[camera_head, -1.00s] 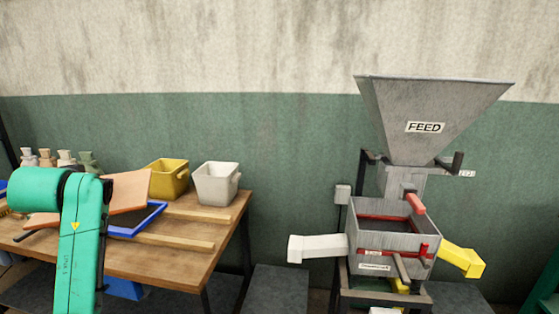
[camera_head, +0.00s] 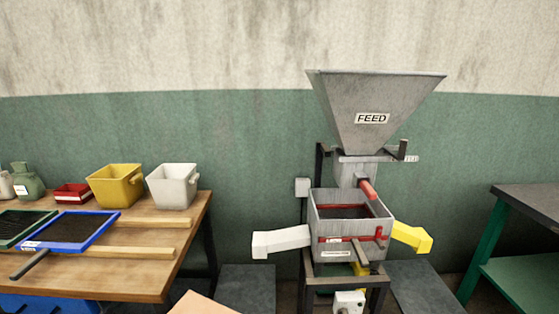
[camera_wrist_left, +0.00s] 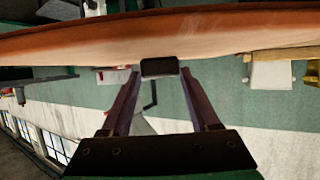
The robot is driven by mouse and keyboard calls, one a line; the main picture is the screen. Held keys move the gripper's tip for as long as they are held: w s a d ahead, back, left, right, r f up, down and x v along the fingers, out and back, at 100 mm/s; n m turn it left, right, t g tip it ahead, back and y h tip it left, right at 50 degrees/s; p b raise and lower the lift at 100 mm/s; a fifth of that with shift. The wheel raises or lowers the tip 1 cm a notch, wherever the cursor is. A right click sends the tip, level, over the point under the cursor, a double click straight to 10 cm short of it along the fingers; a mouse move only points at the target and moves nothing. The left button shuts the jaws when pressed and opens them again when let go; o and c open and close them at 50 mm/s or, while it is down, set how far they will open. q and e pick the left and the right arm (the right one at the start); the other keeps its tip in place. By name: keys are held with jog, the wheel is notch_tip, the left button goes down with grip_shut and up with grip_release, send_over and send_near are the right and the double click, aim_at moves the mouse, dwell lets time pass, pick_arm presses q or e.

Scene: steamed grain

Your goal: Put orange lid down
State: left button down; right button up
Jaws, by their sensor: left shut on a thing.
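The orange lid (camera_head: 199,304) shows only as a corner at the bottom edge of the head view, in front of the wooden table. In the left wrist view the orange lid (camera_wrist_left: 80,45) spans the top of the picture as a broad flat slab seen nearly edge-on. My left gripper (camera_wrist_left: 160,72) is shut on its edge and holds it in the air, with the fingers reaching up to it. My left gripper and arm are out of the head view. My right gripper is in neither view.
The wooden table (camera_head: 128,272) holds a blue-framed tray (camera_head: 99,239), a yellow bin (camera_head: 115,186), a white bin (camera_head: 173,187) and wooden strips. The feed machine (camera_head: 340,240) stands to its right, with a white chute (camera_head: 281,241) toward the table. A dark bench (camera_head: 533,200) is far right.

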pick_arm(q)
jog(key=s+d+f, duration=0.1)
jog(key=s+d, duration=0.1)
jog(key=s+d+f+m+h, duration=0.1)
jog(key=s+d, duration=0.1)
jog(key=s, duration=0.1)
jog(key=s+d+f+m+g+h, duration=0.1)
jog(key=s+d, duration=0.1)
jog(key=shift+s+d+f, duration=0.15)
jog(key=shift+d, duration=0.15)
jog(key=n+y, duration=0.1)
jog(key=w+r+n+t+y, duration=0.1)
jog(key=shift+w+a+n+y, duration=0.25)
jog(key=shift+a+n+y, duration=0.15)
jog(key=shift+w+a+r+n+t+y, duration=0.15)
jog(key=shift+w+a+n+t+y, duration=0.1)
jog(key=shift+n+y, duration=0.45)
jog(key=shift+w+a+r+n+t+y, duration=0.15)
jog(key=shift+a+r+n+y, duration=0.1)
jog(key=shift+n+y, duration=0.4)
jog(key=shift+w+a+r+n+t+y, duration=0.1)
jog(key=shift+w+a+n+t+y, duration=0.15)
jog(key=shift+n+y, duration=0.45)
jog(key=shift+a, duration=0.1)
